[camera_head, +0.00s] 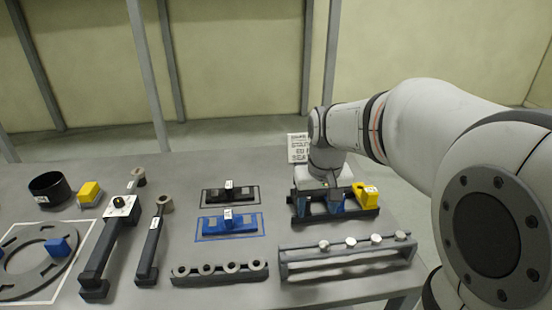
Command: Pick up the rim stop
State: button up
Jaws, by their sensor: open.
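A yellow block with a white label (366,194) sits at the right end of a dark rack (357,214) at the table's right rear. The label is too small to read, so I cannot tell for sure whether it is the rim stop. My gripper (320,206) points down over the left and middle part of this rack, left of the yellow block. It is open. Blue parts show around its fingers; I cannot tell whether they touch. A second yellow block (90,193) on a grey base and a blue block (58,246) on a grey ring plate (22,280) are far left.
A rail with several round silver heads (350,242) stands in front of the rack, and a bar with several rings (220,271) is left of it.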

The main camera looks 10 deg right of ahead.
jog(key=shift+g, duration=0.6)
jog(key=w, duration=0.4)
jog(key=w+f+p, duration=0.1)
jog(key=w, duration=0.4)
jog(key=w+p, duration=0.1)
jog(key=w, duration=0.3)
jog(key=shift+w+a+f, duration=0.15)
jog(key=shift+a, duration=0.1)
jog(key=shift+w+f, duration=0.15)
jog(key=shift+w, duration=0.2)
jog(key=f, duration=0.2)
jog(key=f+p, duration=0.1)
jog(key=f, duration=0.5)
jog(key=shift+w+d, duration=0.2)
jog(key=shift+w, duration=0.1)
jog(key=shift+r, duration=0.15)
grip_shut()
